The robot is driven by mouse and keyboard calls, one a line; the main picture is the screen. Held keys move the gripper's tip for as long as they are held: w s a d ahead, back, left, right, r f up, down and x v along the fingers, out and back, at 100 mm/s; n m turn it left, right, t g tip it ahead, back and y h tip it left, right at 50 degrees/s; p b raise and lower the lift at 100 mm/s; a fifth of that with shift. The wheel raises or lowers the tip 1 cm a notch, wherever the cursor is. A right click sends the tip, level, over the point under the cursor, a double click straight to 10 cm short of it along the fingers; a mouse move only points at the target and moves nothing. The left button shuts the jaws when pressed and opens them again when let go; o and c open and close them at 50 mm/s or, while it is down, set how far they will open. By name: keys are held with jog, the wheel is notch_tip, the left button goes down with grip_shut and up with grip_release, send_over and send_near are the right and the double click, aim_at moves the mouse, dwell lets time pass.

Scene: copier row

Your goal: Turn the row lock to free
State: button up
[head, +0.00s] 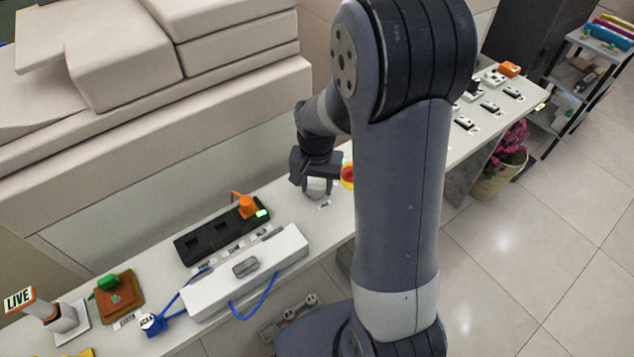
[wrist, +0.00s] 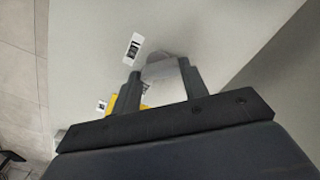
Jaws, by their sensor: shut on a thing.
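My gripper (head: 317,180) reaches down to the long pale counter, left of the arm's upright link in the head view. It is shut on a pale grey piece (wrist: 161,69), which sits between the two fingers in the wrist view. This piece may be the row lock, but its shape and setting are mostly hidden by the fingers. A small white label (wrist: 132,48) with a dark mark lies on the counter beside it; I cannot read it. The same label shows in the head view (head: 325,204).
A red and yellow button (head: 347,175) stands close right of my gripper. To the left are a black socket strip (head: 196,245) with an orange plug (head: 248,207), a white box (head: 215,285) with blue cord, and a LIVE sign (head: 18,299). Several small switches stand at the far right.

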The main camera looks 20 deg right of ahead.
aim_at(315, 187)
jog(key=n, duration=0.4)
jog(key=shift+a+n, duration=0.1)
jog(key=shift+n, duration=0.2)
jog(key=n, duration=0.4)
jog(key=shift+a, duration=0.1)
jog(key=shift+n, duration=0.3)
jog(key=o, duration=1)
jog(key=shift+r, duration=0.15)
notch_tip(315, 187, up, 11)
jog(key=shift+f+p, duration=0.2)
jog(key=shift+p, duration=0.65)
